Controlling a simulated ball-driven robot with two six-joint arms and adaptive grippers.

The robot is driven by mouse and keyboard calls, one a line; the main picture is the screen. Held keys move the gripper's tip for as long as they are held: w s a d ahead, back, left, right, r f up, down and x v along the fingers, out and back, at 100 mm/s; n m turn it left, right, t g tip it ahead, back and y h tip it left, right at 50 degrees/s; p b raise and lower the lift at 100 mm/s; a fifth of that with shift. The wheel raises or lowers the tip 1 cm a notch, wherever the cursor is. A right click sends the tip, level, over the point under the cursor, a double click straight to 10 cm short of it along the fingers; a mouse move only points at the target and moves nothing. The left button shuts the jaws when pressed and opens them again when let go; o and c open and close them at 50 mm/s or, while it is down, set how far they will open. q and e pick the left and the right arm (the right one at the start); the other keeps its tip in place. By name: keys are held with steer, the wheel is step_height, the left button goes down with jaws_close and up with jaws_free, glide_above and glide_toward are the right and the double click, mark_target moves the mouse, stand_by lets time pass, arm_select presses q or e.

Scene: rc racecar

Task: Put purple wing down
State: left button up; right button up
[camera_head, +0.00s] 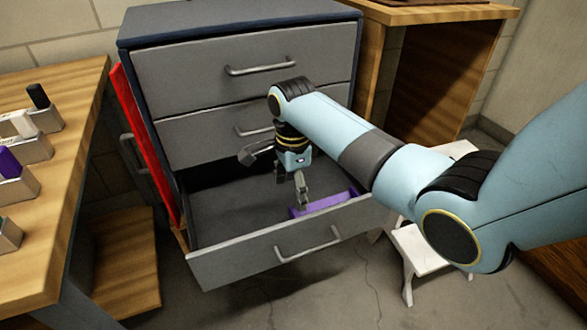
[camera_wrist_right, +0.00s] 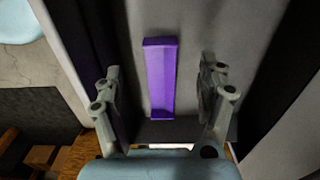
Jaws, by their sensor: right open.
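The purple wing (camera_head: 328,202) lies in the open bottom drawer (camera_head: 288,246), near its front right corner. In the right wrist view, the purple wing (camera_wrist_right: 160,78) is a long upright bar on the grey drawer floor, between and beyond my fingers. My right gripper (camera_head: 290,190) reaches down into the drawer, just left of the wing. It is open, with nothing between its fingers, as the right wrist view (camera_wrist_right: 160,95) also shows. My left gripper is not in view.
The grey cabinet (camera_head: 240,58) has two shut drawers above the open one. A red panel (camera_head: 143,140) stands along its left side. A wooden table (camera_head: 65,150) at left holds several small blocks. A white stool (camera_head: 418,255) stands right of the drawer.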

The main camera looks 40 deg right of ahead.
steer(key=shift+r+p, duration=0.35)
steer(key=shift+r, duration=1.05)
